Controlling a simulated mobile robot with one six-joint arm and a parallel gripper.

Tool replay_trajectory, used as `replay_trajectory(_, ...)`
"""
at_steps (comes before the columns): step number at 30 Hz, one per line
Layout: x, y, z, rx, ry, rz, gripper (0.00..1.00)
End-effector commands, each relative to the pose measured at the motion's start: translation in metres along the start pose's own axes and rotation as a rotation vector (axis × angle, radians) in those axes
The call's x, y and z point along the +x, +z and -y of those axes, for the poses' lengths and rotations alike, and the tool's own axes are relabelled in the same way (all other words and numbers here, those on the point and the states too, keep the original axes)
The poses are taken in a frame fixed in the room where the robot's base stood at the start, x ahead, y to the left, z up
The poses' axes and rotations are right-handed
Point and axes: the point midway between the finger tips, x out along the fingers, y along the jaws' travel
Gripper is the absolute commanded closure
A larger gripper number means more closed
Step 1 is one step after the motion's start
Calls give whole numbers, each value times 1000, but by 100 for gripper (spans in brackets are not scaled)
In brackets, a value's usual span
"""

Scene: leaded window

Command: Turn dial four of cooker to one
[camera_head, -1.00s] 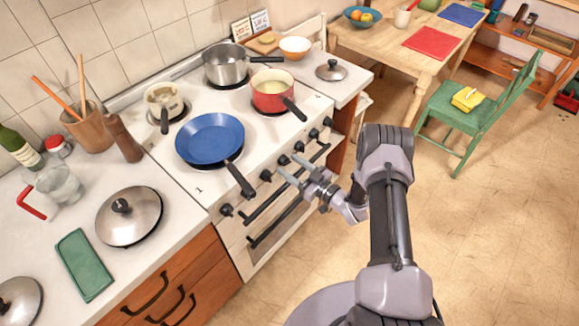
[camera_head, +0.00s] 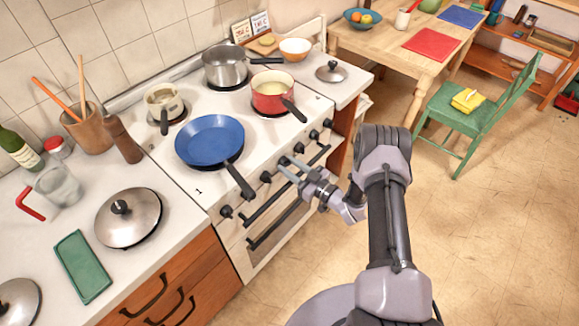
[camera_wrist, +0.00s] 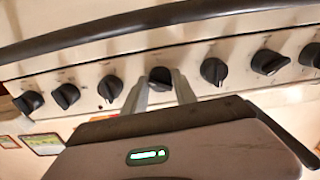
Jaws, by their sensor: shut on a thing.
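The white cooker (camera_head: 203,183) has a row of black dials along its front panel. My gripper (camera_head: 286,167) is at this panel, in front of the middle of the row. In the wrist view, the fingers of my gripper (camera_wrist: 161,86) are on either side of one black dial (camera_wrist: 160,76) and closed on it. Several other dials lie to its left and right, such as one to the right (camera_wrist: 214,70). The dial markings are too small to read, so I cannot tell its number or setting. In the head view, my fingers partly hide the gripped dial.
A blue pan (camera_head: 209,139) stands on the front left of the hob, its black handle (camera_head: 240,182) reaching over the front edge near my gripper. A red pot (camera_head: 272,90) also has a handle at the front. A dark oven rail (camera_wrist: 150,22) runs alongside the dials.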

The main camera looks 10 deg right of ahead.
Motion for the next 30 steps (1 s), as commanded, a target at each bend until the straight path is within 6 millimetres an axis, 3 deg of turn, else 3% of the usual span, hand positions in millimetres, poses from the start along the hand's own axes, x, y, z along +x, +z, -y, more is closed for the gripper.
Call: replay_trajectory(30,0,2,-1,-828,0,1,100)
